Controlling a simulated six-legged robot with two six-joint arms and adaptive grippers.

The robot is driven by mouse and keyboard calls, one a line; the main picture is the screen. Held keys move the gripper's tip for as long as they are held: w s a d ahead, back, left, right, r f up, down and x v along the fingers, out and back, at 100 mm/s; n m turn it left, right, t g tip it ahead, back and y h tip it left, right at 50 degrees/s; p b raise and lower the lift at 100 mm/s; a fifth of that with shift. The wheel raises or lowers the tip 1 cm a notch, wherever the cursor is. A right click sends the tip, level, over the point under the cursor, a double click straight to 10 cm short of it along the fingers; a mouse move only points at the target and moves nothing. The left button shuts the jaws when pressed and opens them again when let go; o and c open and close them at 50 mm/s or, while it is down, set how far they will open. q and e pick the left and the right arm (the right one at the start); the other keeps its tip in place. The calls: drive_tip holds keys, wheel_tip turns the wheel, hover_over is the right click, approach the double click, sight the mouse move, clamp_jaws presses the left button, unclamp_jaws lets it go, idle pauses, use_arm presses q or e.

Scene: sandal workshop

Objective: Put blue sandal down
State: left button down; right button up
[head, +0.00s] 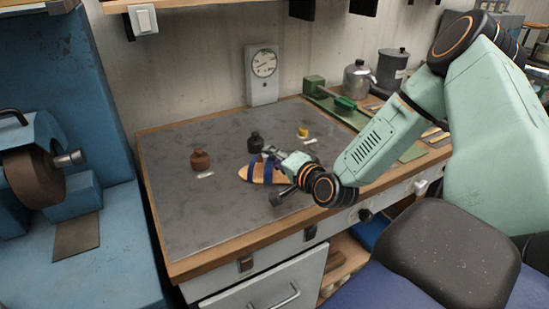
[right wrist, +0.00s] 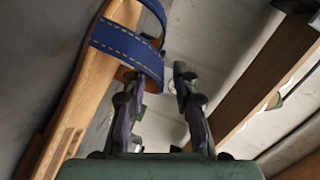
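The blue sandal (head: 259,174) has a tan sole and blue straps. In the head view it is at the middle of the grey bench top (head: 210,215), at the tip of my right gripper (head: 276,173). In the right wrist view, the sandal (right wrist: 93,72) runs along the left side, its stitched blue strap beside the left finger. I cannot tell whether the left finger touches the strap. The gripper hides the sandal's right part in the head view. My left gripper is not in view.
A brown bottle (head: 200,160) stands left of the sandal and a dark bottle (head: 255,143) close behind it. A small yellow item (head: 303,132) lies behind the gripper. A dial gauge (head: 263,75) stands at the back edge. The bench's front left is clear.

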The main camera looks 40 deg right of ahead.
drive_tip(key=shift+r, duration=0.1)
drive_tip(key=shift+s+r+p, duration=0.15)
drive_tip(key=shift+r+p, duration=0.05)
drive_tip(key=shift+p, duration=0.1)
drive_tip(key=p+v, duration=0.8)
drive_tip(key=v, duration=0.2)
drive_tip(key=shift+s, duration=0.35)
drive_tip(key=shift+s+r, duration=0.1)
drive_tip(key=shift+s, duration=0.5)
drive_tip(key=shift+w+a, duration=0.1)
idle(0.8)
